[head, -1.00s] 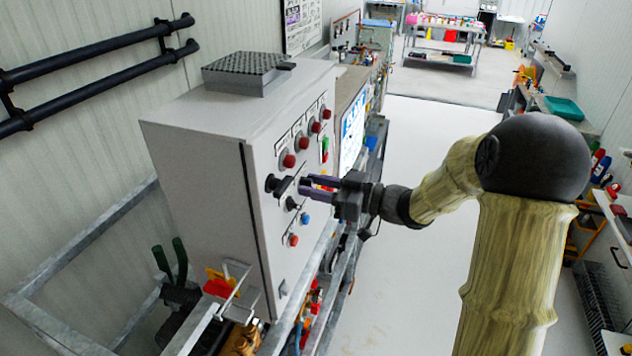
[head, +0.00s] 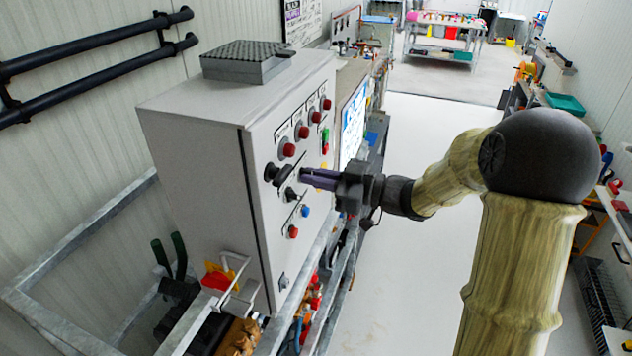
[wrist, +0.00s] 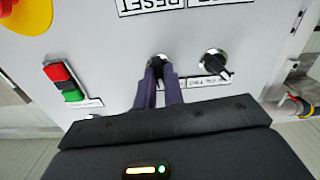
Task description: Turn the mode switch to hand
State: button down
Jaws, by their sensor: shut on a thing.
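A round selector switch (wrist: 157,60) with a pale rim sits on the grey control panel (head: 192,190). My gripper (head: 303,174) reaches the panel from the right. In the wrist view its purple fingers (wrist: 158,70) are closed on that switch's handle and hide most of it, so its pointing direction cannot be told. It appears to be the mode switch, but its label is too covered to read. A second selector switch (wrist: 214,63), black with a white pointer line, is beside it on the right in the wrist view and is not touched.

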jog(key=n+b, duration=0.7)
jog(key=b, duration=0.3)
jog(key=shift+s+f+n, duration=0.1)
jog(key=shift+n, duration=0.2)
jog(key=shift+b, duration=0.3)
jog(key=c, duration=1.5)
grip_release()
jog(key=shift+d, duration=0.1)
jog(key=b+v, duration=0.4)
jog(key=v, duration=1.3)
